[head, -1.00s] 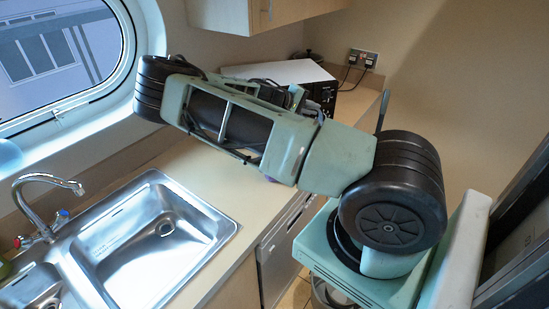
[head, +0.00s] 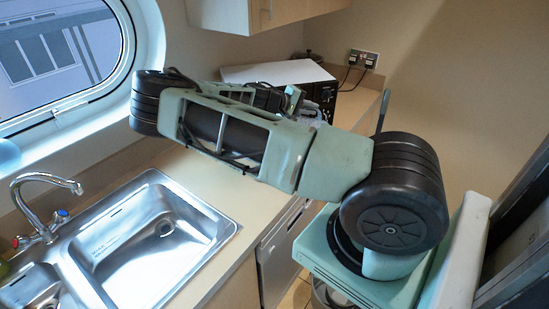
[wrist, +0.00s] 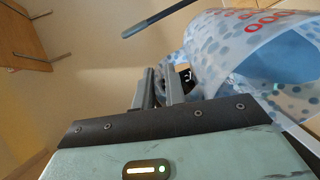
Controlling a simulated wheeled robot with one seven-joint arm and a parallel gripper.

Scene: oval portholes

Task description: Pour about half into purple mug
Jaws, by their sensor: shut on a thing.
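My gripper (wrist: 162,88) is in the wrist view, its fingers closed on a translucent pale blue container (wrist: 225,40) with darker blue dots and red lettering. The container fills the upper right of that view and looks tilted, with the lettering upside down. Its contents cannot be made out. In the head view my own arm covers the gripper and most of what is near it. No purple mug can be seen now in either view.
A steel sink (head: 150,240) with a curved tap (head: 45,185) is set in the beige counter (head: 200,180) at left. A black appliance (head: 325,95) and wall sockets (head: 364,58) are at the back. An oval porthole (head: 60,55) is at upper left. Bare counter lies between sink and appliance.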

